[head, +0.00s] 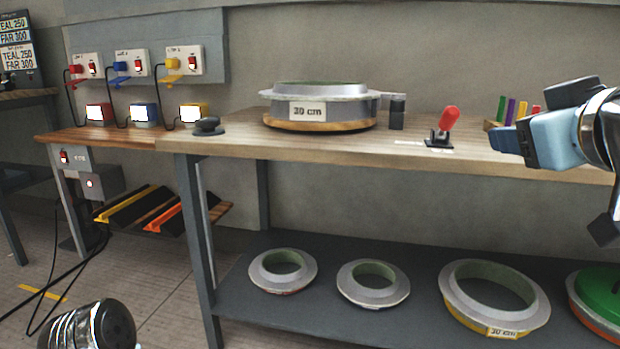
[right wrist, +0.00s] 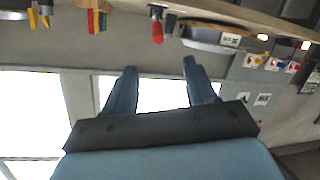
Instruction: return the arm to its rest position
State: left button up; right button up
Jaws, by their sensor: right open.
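My right arm (head: 600,130) comes in from the right edge of the head view. Its blue and black right gripper (head: 503,141) is at the right end of the workbench (head: 300,143), pointing left, apparently at about the height of the top. In the right wrist view the two blue fingers of the right gripper (right wrist: 160,70) stand apart with nothing between them. A rounded metal and black part of my left arm (head: 90,325) shows at the bottom left of the head view. The left gripper is out of the picture.
On the bench are a round mould labelled 30 cm (head: 318,105), a dark puck-like object (head: 208,126), a red-handled clamp (head: 447,122) and coloured sticks (head: 510,110). Several ring moulds (head: 283,271) lie on the lower shelf (head: 300,325). Switch boxes (head: 134,63) hang on the wall.

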jog(key=w+a+f+g+y, duration=0.2)
jog(key=w+f, duration=0.4)
jog(key=f, duration=0.6)
jog(key=w+a+f+g+y, duration=0.1)
jog(key=w+a+f+g, duration=0.3)
jog(key=f, duration=0.8)
jog(key=w+a+f+g+y, duration=0.1)
jog(key=w+f+y, duration=0.1)
jog(key=w+f, duration=0.75)
jog(key=s+a+f+m+g, duration=0.15)
jog(key=s+f, duration=0.25)
jog(key=f, duration=0.8)
jog(key=s+a+f+g, duration=0.1)
jog(key=s+a+f, duration=0.2)
jog(key=f, duration=0.9)
jog(key=s+a+f+m+g, duration=0.25)
jog(key=s+f+g, duration=0.25)
jog(key=s+f, duration=1.35)
notch_tip(320, 180, up, 14)
jog(key=s+p, duration=0.2)
jog(key=p, duration=1.3)
jog(key=shift+s+m+y, duration=0.15)
jog(key=shift+m+y, duration=0.15)
